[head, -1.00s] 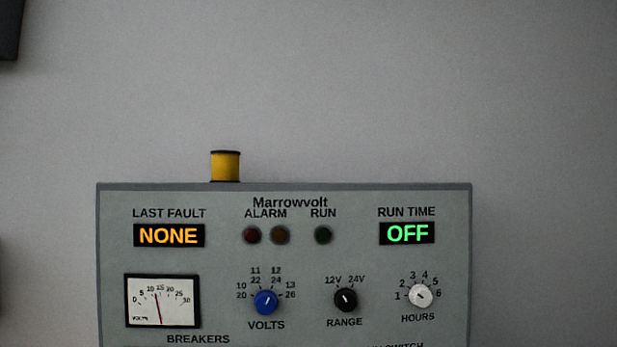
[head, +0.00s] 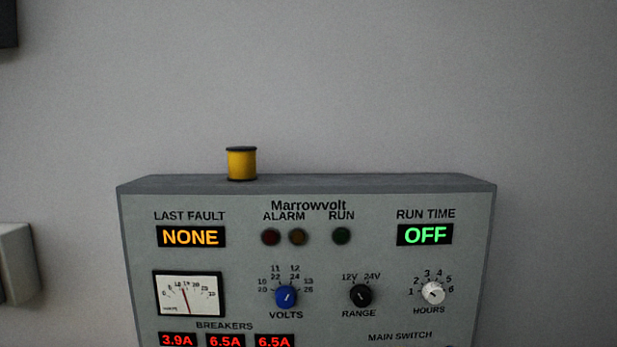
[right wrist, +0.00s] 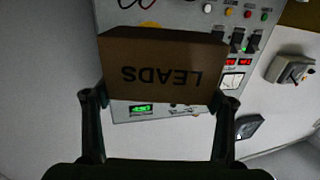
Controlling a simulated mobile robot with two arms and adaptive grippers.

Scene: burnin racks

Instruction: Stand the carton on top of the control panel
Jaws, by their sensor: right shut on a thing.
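The control panel (head: 310,262) is a grey box marked Marrowvolt, with its flat top (head: 370,184) showing in the head view. In the right wrist view the panel (right wrist: 122,108) is upside down behind the carton. The carton (right wrist: 165,58) is brown and marked LEADS, its lettering upside down in that view. My right gripper (right wrist: 163,100) is shut on the carton, one finger at each side. The carton hides part of the panel there. Neither the carton nor any gripper shows in the head view. My left gripper is in neither view.
A yellow spool with dark ends (head: 242,163) stands on the panel's top, left of the middle. The top to its right is clear. A grey wall (head: 400,80) is behind. A switch box (right wrist: 290,69) is on the wall beside the panel.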

